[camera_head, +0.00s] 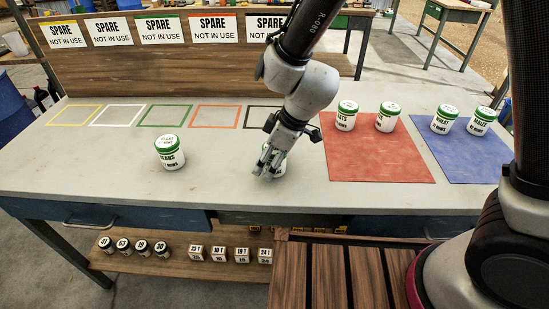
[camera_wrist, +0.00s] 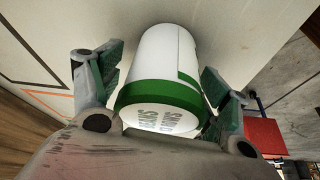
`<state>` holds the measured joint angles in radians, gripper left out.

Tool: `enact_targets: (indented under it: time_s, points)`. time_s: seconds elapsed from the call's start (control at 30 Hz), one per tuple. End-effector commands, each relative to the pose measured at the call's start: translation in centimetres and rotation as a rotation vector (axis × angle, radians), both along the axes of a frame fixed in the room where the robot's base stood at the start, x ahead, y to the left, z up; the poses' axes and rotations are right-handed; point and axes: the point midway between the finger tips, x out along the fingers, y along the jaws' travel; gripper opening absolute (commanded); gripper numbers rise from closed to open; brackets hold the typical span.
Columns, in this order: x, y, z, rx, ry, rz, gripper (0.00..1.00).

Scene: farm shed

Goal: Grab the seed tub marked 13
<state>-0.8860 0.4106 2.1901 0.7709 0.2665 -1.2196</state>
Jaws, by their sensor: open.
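My gripper (camera_head: 268,160) is open over the grey bench, with its fingers on either side of a white tub with a green lid (camera_head: 280,162). In the wrist view this tub (camera_wrist: 165,75) lies between the open fingers (camera_wrist: 160,85); its lid lettering is only partly readable and no number 13 can be made out. Another white tub with a green lid (camera_head: 170,152), reading something like "BEANS", stands to the left on the bare bench. Two similar tubs stand on the red mat, at left (camera_head: 346,115) and right (camera_head: 387,117). Two more stand on the blue mat, at left (camera_head: 443,118) and right (camera_head: 481,121).
The red mat (camera_head: 380,160) and blue mat (camera_head: 465,155) cover the bench's right side. Empty coloured outlines (camera_head: 165,118) line its back, below "SPARE NOT IN USE" signs (camera_head: 160,30). A lower shelf (camera_head: 180,268) holds small numbered jars and blocks. A slatted wooden surface (camera_head: 340,275) is in front.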

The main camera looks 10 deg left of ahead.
Motion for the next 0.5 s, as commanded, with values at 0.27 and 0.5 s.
enact_targets:
  time_s: [0.27, 0.5]
  points:
    - [0.03, 0.05, -0.06, 0.001, -0.001, 0.001, 0.66]
    - [0.03, 0.05, -0.04, 0.001, -0.001, 0.001, 0.25]
